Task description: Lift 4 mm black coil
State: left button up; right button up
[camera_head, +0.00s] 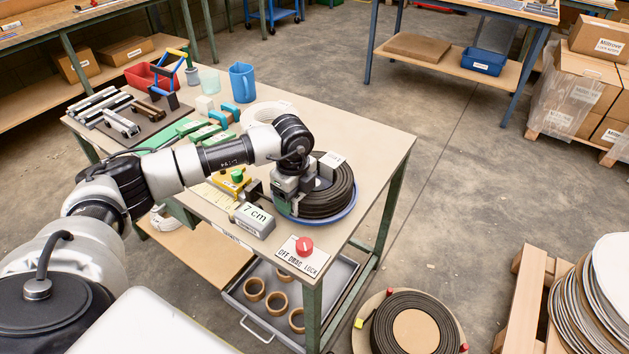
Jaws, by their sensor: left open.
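A black coil (335,195) lies flat in a shallow blue dish (343,217) at the near right corner of the workbench. A small white block or card (331,160) shows at its upper edge. My left gripper (287,202) points down at the left side of this coil and covers part of it. Its jaws are open; whether they touch the coil cannot be told. A second black coil (447,325) lies on a round board on the floor. No 4 mm mark is readable on either coil. My right gripper is not in view.
A white ring (262,111) and blue jug (242,82) are farther back. The bench's right side is clear.

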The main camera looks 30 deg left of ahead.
pick_arm(q)
grip_shut()
jog(key=shift+w+r, duration=0.1)
dwell(0.3)
